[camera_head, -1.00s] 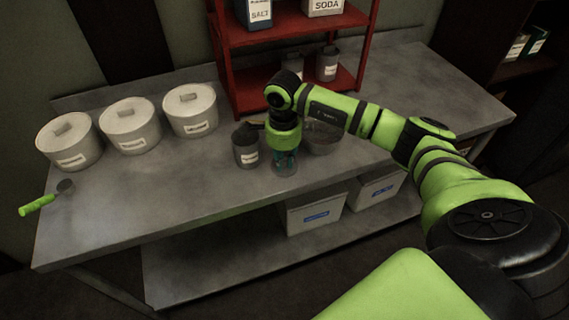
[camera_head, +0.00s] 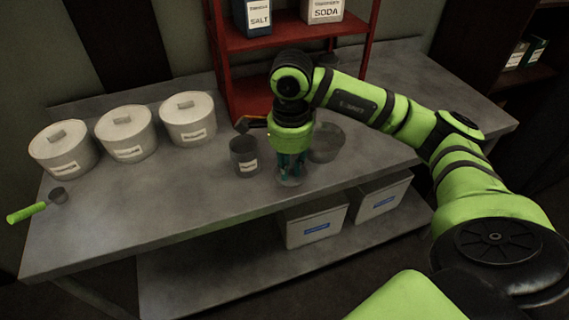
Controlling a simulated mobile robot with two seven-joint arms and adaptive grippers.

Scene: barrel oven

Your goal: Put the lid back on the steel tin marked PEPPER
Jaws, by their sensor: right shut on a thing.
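A grey steel tin (camera_head: 244,157) stands on the bench with its dark mouth open at the top. Its small white label is too small to read, so I cannot confirm that it says PEPPER. My right gripper (camera_head: 290,170) points down just to the right of this tin and apart from it. Its fingers are shut on a flat round grey lid (camera_head: 289,181), partly hidden by the fingers. I cannot tell if the lid touches the bench or hangs just above it.
A grey bowl (camera_head: 327,144) is close to the right of my gripper. A dark tool with a brown handle (camera_head: 255,122) lies behind the tin. A red shelf (camera_head: 227,75) stands behind. Bench front-left is clear.

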